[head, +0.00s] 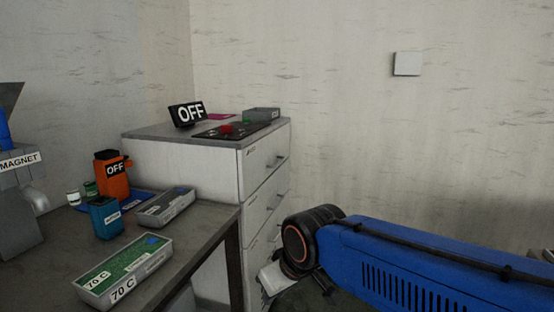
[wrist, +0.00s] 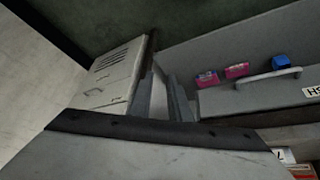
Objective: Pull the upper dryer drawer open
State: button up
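The dryer is a pale cabinet (head: 180,160) with a stack of drawers, standing against the back wall in the head view. Its upper drawer (head: 258,168) has a bar handle (head: 277,161) and looks shut, flush with the drawers below. My gripper is low in front of the dryer, below and apart from that handle. In the head view my wrist mostly hides it. In the wrist view my gripper (wrist: 163,88) has its two fingers apart with nothing between them. I cannot tell whether any surface in the wrist view is the upper drawer.
The dryer's top bears an OFF sign (head: 187,114), a red-buttoned panel (head: 226,130) and a grey tray (head: 262,114). A table (head: 205,230) with trays stands left. The wrist view shows a slotted cabinet (wrist: 108,68) and a grey front with a handle (wrist: 268,76).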

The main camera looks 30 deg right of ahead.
jog(key=w+d+r+n+t, duration=0.2)
jog(key=w+d+t, duration=0.1)
jog(key=w, duration=1.2)
jog(key=n+t+h, duration=0.3)
jog(key=t+h, duration=0.6)
jog(key=h, duration=0.2)
send_near(280, 161)
jog(key=x, duration=1)
jog(key=shift+w+d+f, duration=0.1)
jog(key=shift+w+f, duration=0.15)
jog(key=shift+c, duration=0.3)
grip_shut()
